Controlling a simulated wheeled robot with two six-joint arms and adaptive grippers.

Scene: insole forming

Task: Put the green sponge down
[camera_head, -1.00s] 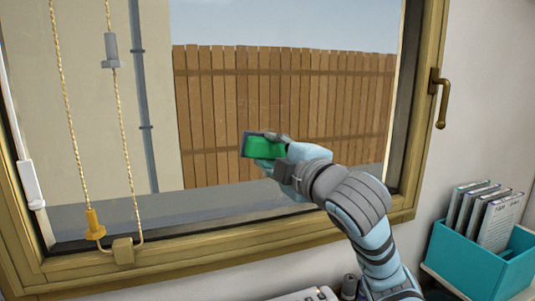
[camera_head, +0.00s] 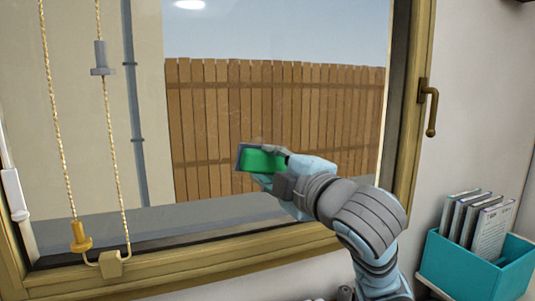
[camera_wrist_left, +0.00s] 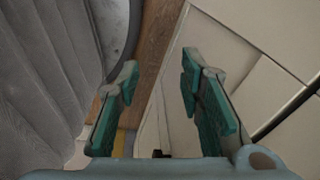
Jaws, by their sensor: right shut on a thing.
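The green sponge (camera_head: 262,160) has a dark grey face on its left side. It is in the middle of the head view, in front of the window pane. My right gripper (camera_head: 268,167) is shut on it, its fingers above and below the sponge. Whether the sponge touches the glass I cannot tell. My left gripper (camera_wrist_left: 161,100) shows only in the left wrist view. Its two teal-padded fingers are apart with nothing between them.
A wooden window frame (camera_head: 200,250) surrounds the pane, with a handle (camera_head: 430,107) at right. A cord with a yellow toggle (camera_head: 80,238) hangs at left. A teal box (camera_head: 470,263) of upright cases stands at lower right. In the left wrist view, a wooden strip (camera_wrist_left: 155,45) runs beside pale panels.

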